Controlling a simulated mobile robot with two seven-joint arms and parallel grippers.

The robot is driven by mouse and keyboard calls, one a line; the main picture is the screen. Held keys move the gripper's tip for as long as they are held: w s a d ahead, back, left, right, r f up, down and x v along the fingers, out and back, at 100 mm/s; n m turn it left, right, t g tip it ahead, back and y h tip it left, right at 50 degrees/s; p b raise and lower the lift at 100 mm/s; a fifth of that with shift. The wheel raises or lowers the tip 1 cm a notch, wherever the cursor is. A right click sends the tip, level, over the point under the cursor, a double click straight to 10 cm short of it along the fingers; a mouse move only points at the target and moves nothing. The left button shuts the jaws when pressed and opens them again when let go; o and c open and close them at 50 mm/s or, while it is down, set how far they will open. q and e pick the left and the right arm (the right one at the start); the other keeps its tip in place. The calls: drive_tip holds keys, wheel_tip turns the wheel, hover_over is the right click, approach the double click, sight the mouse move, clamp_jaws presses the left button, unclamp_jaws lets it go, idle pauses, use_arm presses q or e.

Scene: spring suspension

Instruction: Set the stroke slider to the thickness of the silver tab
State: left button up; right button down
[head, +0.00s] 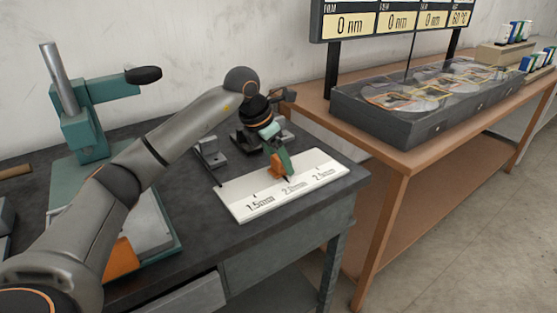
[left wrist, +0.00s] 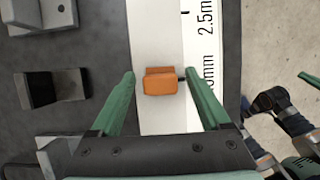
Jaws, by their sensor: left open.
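The orange stroke slider (head: 277,170) sits on a white scale plate (head: 240,205) marked 1.5, 2.0 and 2.5 mm. Its dark pointer is near the 2.0 mm label in the head view. In the left wrist view the slider (left wrist: 159,85) lies between the two green fingers of my left gripper (left wrist: 159,77), with a gap on each side. The left gripper (head: 280,160) is open and low over the plate in the head view. Grey metal fixtures (head: 210,152) stand behind the plate; I cannot tell which part is the silver tab.
A green press stand (head: 85,135) with a black-knobbed arm is at the left of the dark bench (head: 290,220). A brown table (head: 400,160) to the right holds a grey case (head: 400,125) and a display (head: 390,20). Bench space in front of the plate is clear.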

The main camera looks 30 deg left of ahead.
use_arm(q)
clamp_jaws()
idle(0.5)
idle(0.8)
